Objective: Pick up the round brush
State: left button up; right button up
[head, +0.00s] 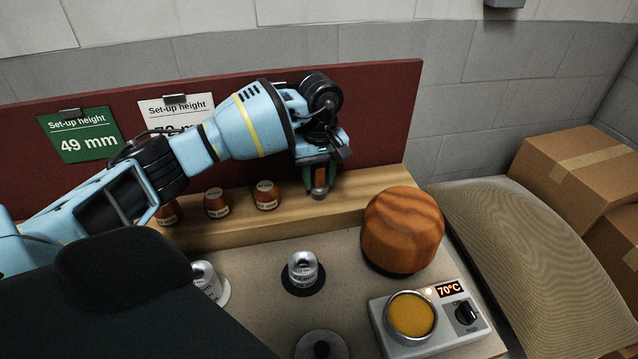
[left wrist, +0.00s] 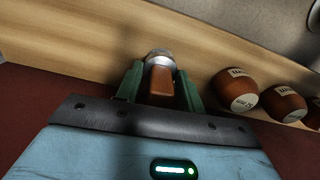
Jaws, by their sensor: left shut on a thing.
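The round brush (head: 319,182) has an orange-brown wooden handle and a grey round end. It is upright with the grey end down, at the right part of the wooden shelf. My left gripper (head: 319,172) is shut on its handle from above. In the left wrist view the brush (left wrist: 160,76) sits between the green fingers of the left gripper (left wrist: 160,88). I cannot tell whether the grey end touches the shelf. My right gripper is not in view.
Several small brown labelled blocks (head: 266,195) stand on the wooden shelf (head: 350,200) left of the brush. A big wooden hat block (head: 402,230) stands close on the right. A heater with a yellow pot (head: 411,315), reading 70°C, and a metal piece (head: 303,270) are in front.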

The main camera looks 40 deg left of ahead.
aim_at(317, 168)
pick_arm(q)
jog(key=shift+c, duration=0.8)
jog(key=shift+r, duration=0.5)
jog(key=shift+s+r, duration=0.2)
jog(key=shift+r, duration=0.45)
jog(key=shift+s+r, duration=0.2)
jog(key=shift+r, duration=0.4)
jog(key=s+d+r+b, duration=0.1)
jog(key=s+d, duration=0.1)
jog(key=s, duration=1.3)
jog(key=shift+r, duration=0.25)
